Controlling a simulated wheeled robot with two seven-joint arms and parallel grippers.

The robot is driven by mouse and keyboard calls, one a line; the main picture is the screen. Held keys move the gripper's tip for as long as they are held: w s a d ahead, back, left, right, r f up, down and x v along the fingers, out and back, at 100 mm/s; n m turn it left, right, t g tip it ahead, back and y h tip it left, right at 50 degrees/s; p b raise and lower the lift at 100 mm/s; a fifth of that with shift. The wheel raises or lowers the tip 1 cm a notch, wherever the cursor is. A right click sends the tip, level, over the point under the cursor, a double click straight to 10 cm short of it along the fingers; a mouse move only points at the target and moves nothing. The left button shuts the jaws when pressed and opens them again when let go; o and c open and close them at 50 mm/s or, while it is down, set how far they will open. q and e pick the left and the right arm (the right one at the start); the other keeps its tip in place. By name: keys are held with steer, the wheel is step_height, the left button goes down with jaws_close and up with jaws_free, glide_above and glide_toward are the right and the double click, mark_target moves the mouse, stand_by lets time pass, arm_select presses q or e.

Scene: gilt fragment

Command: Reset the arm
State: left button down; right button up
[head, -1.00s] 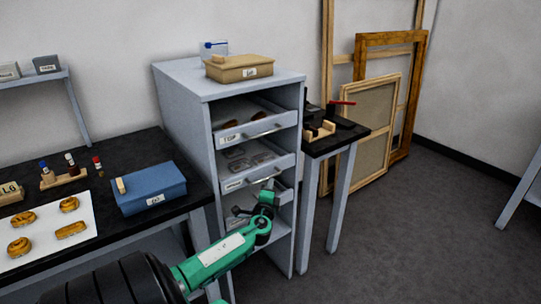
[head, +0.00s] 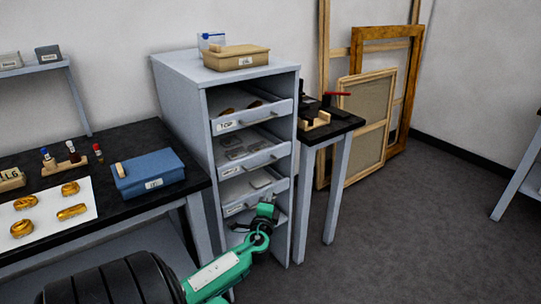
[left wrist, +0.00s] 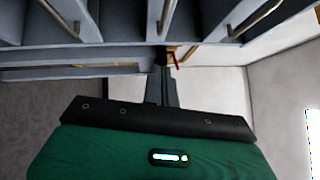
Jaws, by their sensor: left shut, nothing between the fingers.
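My left arm, green with black joints, comes in from the bottom of the head view. Its gripper (head: 268,207) is in front of the lower part of the grey drawer cabinet (head: 226,82), just below the third drawer (head: 252,199). In the left wrist view the gripper's dark fingers (left wrist: 161,84) are together and empty, with drawer fronts and handles beyond them. I cannot tell whether the gripper touches the cabinet. My right gripper is not in view.
Three drawers stand partly out, holding small pieces. A tan box (head: 237,59) sits on top. To the left, a black table bears a blue box (head: 150,175) and a white sheet with gilt fragments (head: 70,212).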

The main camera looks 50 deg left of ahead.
arm_select(q)
steer(key=shift+v, duration=0.9)
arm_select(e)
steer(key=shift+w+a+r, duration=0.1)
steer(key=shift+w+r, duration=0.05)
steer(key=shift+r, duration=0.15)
arm_select(q)
steer(key=shift+f, duration=0.1)
